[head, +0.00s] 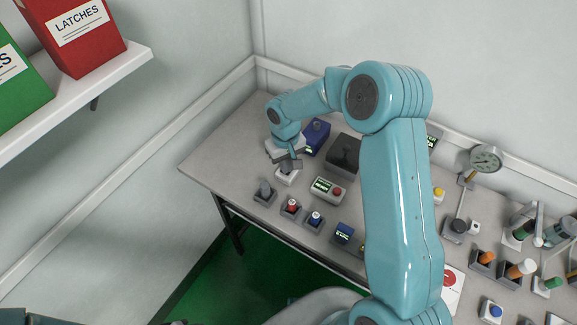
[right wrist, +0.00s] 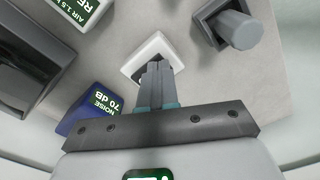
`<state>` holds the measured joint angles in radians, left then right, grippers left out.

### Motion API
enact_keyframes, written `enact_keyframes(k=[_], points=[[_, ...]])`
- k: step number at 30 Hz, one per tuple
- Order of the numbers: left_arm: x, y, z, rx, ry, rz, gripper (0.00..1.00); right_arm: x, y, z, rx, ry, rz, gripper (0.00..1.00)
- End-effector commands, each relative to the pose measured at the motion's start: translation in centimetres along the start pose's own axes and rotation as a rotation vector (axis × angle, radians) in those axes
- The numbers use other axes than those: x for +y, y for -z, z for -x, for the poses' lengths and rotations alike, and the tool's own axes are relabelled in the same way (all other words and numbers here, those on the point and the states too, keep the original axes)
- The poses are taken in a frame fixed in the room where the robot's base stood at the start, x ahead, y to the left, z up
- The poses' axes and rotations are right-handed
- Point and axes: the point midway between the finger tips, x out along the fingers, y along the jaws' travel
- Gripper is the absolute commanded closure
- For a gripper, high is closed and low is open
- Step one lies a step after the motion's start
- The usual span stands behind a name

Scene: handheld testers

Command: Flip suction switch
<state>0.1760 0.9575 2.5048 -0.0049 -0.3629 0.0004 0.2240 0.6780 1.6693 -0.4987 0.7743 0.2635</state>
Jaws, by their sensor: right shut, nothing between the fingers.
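A small white box (head: 287,176) stands near the left end of the grey bench in the head view. It also shows in the right wrist view (right wrist: 139,67), with a dark part on its top. I take it for the suction switch, but no label on it is readable. My right gripper (head: 289,164) reaches down over this box. In the right wrist view my fingers (right wrist: 157,66) are closed together with nothing between them, and their tips overlap the dark part. They hide much of the box top, so contact and the switch position cannot be told. My left gripper is not in view.
A blue noise meter (head: 316,137) and a dark box (head: 344,154) stand close behind. A grey knob in a holder (head: 264,192), red and blue plugs and a display box (head: 328,190) are nearby. The bench's front left corner (head: 200,170) is bare.

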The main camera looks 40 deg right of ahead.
Motion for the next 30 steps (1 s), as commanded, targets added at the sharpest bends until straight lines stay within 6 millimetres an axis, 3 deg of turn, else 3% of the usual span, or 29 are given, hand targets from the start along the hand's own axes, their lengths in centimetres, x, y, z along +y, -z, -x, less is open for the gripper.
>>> enact_keyframes(k=[24, 30], points=[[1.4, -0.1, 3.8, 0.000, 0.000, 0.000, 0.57, 0.0, -0.1, 6.6, -0.003, 0.000, 0.001, 1.00], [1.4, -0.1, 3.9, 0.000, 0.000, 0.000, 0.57, 0.0, -0.1, 6.9, -0.003, 0.001, 0.001, 1.00]])
